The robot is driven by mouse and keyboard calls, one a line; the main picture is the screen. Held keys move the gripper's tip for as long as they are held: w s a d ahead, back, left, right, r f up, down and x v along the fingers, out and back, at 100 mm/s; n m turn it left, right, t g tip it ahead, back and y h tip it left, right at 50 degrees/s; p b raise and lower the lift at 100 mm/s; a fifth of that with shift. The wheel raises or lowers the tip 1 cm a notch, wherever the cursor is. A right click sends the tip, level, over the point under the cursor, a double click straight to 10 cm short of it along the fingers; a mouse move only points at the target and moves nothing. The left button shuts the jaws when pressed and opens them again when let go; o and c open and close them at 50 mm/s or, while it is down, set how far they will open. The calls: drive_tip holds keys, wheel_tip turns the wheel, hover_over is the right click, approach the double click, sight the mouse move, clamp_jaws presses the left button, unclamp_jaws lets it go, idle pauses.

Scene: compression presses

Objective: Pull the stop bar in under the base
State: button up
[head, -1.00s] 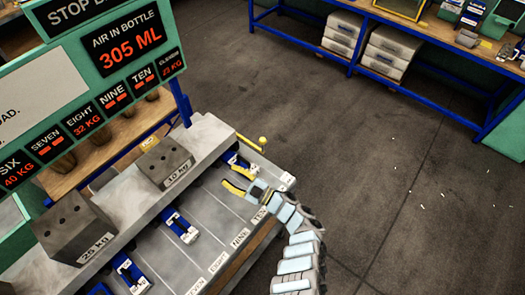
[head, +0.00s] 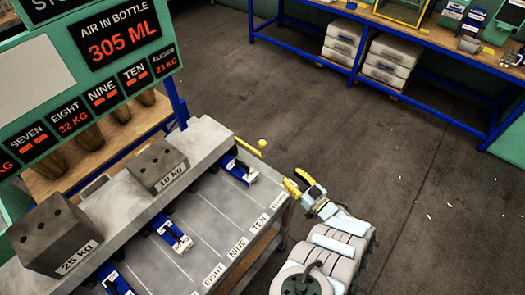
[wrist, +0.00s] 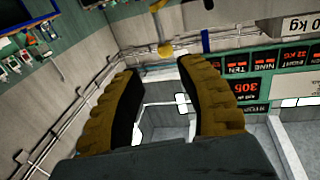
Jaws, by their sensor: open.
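The stop bar looks to be the yellow bar with a round yellow knob (head: 262,143) that sticks out past the far right end of the grey press base (head: 217,219). Most of the bar is hidden behind the base. In the wrist view a yellow knob (wrist: 165,48) shows just beyond the fingertips, near the middle top. My gripper (head: 294,179) has yellow fingers and is by the right end of the base, below and right of the knob in the picture. Its fingers (wrist: 158,68) are apart with nothing between them.
Dark blocks marked 25 kg (head: 56,232) and 10 kg (head: 158,167) stand on the raised ledge. Blue and white clamps (head: 171,233) sit in the numbered lanes. A green sign (head: 88,60) stands behind. Open floor (head: 390,180) lies to the right.

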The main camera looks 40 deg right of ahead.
sight(262, 155)
drive_tip(key=w+b, duration=0.3)
drive_tip(key=w, duration=1.3)
drive_tip(key=shift+w+d, duration=0.2)
drive_tip(key=shift+r, duration=0.1)
clamp_jaws()
